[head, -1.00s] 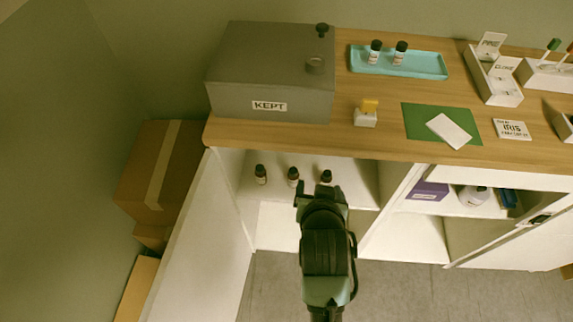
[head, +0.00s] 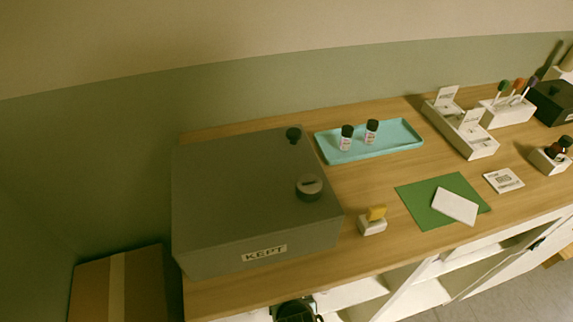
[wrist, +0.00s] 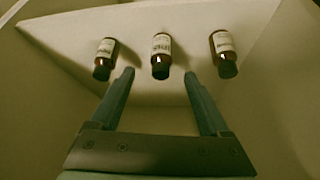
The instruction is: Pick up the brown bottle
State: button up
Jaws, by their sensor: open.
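Three brown bottles with white labels and dark caps stand in a row on a pale shelf in the wrist view: a left one (wrist: 105,57), a middle one (wrist: 161,55) and a right one (wrist: 222,53). My gripper (wrist: 159,77) is open and empty, its fingertips apart on either side of the middle bottle's cap end. I cannot tell whether the fingers overlap the bottle in depth. In the head view this shelf row is hidden below the counter edge, and only a dark part of my arm shows at the bottom.
On the counter (head: 345,165) are a grey box marked KEPT (head: 240,205), a teal tray (head: 395,148) with two dark-capped bottles, a yellow-topped white block (head: 373,222) and a green mat (head: 415,200). Another brown bottle (head: 563,146) sits in a white holder at right. Shelf walls flank the row.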

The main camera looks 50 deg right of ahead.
jog(key=b+x, duration=0.1)
jog(key=x, duration=0.7)
jog(key=shift+w+a, duration=0.1)
grip_shut()
dwell(0.4)
